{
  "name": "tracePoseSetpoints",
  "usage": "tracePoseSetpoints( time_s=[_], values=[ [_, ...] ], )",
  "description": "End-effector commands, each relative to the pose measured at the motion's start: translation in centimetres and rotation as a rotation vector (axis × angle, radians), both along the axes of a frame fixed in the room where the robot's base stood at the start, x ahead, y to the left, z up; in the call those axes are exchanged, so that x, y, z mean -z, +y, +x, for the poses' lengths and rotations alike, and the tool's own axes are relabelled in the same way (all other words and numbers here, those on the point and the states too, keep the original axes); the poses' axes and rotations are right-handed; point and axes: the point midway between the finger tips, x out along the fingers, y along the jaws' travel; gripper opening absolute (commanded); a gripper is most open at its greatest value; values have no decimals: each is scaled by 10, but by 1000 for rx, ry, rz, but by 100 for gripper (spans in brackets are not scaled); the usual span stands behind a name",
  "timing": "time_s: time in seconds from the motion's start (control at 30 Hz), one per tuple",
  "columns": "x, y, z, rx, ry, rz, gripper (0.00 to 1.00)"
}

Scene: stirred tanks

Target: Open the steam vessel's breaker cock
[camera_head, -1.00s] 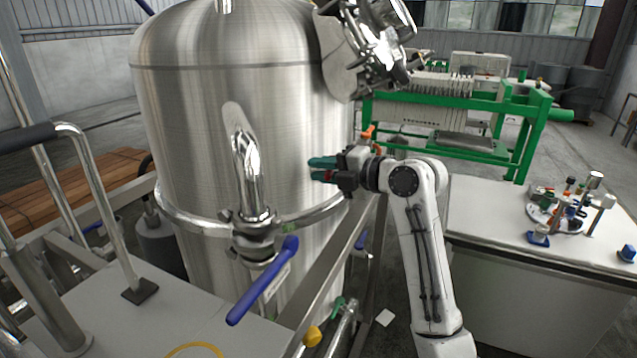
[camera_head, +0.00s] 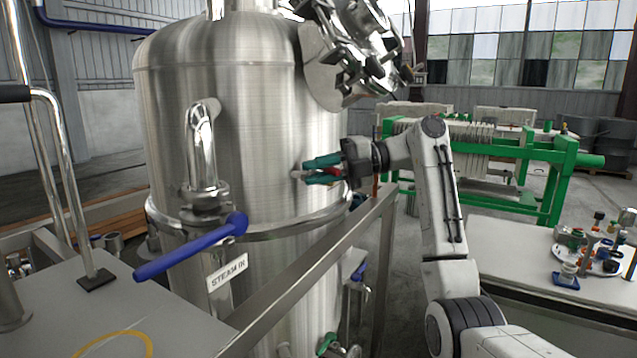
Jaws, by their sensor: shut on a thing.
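The steam vessel (camera_head: 240,120) is a tall brushed-steel tank filling the left and middle of the view. My gripper (camera_head: 306,171) comes in from the right, with teal fingers pointing left at the tank wall, above the ring band (camera_head: 330,215). It is shut on a small part at the wall, with a bit of red (camera_head: 331,171) showing between the fingers. This appears to be the breaker cock, mostly hidden by the fingers; its lever angle cannot be made out.
A blue-handled valve (camera_head: 190,250) with a "STEAM IN" tag (camera_head: 227,272) stands at front left. A grey rail (camera_head: 300,280) runs between me and the tank. A green-framed press (camera_head: 490,165) and a white bench (camera_head: 520,245) are to the right.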

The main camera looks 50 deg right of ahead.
Motion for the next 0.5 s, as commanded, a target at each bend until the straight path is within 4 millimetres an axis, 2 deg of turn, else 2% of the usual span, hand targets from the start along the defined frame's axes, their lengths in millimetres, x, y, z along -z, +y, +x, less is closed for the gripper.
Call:
tracePoseSetpoints(
  time_s=[0.5],
  values=[
    [1, -1, 0, -100, 2, 1, 0]
  ],
)
